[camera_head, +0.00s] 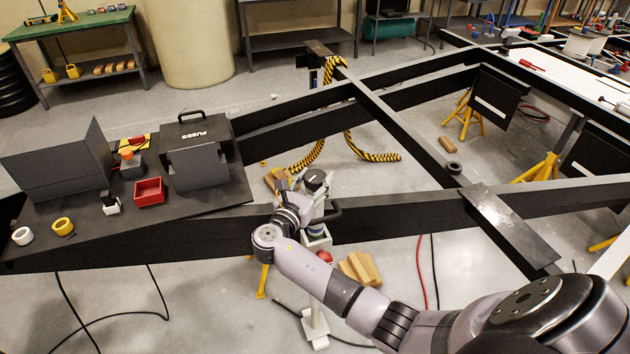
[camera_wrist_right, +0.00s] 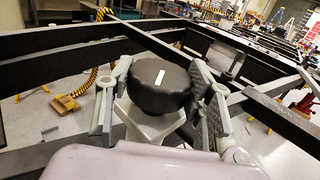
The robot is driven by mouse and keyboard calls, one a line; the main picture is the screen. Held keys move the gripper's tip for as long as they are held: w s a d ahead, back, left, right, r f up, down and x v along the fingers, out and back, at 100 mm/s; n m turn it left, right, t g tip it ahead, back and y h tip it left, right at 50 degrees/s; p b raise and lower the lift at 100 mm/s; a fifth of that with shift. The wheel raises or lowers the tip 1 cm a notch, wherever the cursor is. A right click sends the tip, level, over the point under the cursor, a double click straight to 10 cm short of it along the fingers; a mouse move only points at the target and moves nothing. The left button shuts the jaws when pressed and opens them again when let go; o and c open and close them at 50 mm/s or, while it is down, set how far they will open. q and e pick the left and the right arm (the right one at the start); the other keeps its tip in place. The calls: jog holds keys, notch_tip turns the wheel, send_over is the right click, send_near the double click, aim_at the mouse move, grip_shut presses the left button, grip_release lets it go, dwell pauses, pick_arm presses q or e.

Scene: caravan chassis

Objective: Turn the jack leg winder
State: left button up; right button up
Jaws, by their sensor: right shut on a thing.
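The jack leg winder (camera_head: 316,178) is a black round knob with a white mark on top, at the chassis beam in the middle of the head view. In the right wrist view the winder (camera_wrist_right: 158,88) fills the centre, its white bar slightly tilted. My right gripper (camera_head: 308,187) is shut on the winder; in the wrist view the gripper (camera_wrist_right: 160,78) has a finger on each side of it. The white jack leg (camera_head: 315,316) stands below, its foot on the floor. Part of the leg is hidden by my right arm. My left gripper is not in view.
Black chassis beams (camera_head: 390,215) run beside and behind the winder. Wooden blocks (camera_head: 360,268) and a red hose (camera_head: 421,270) lie below. A dark plate at the left carries a fuse box (camera_head: 198,160) and a red tray (camera_head: 149,191). A yellow-black striped strap (camera_head: 372,155) trails behind.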

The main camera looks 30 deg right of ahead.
jog(key=shift+m+g+h, duration=0.4)
jog(key=shift+m+g, duration=0.2)
jog(key=shift+g, duration=0.1)
jog(key=o, duration=1.2)
jog(key=shift+a, duration=0.1)
jog(key=v, duration=1.1)
jog(key=shift+s+a, duration=0.15)
jog(key=shift+a, duration=0.2)
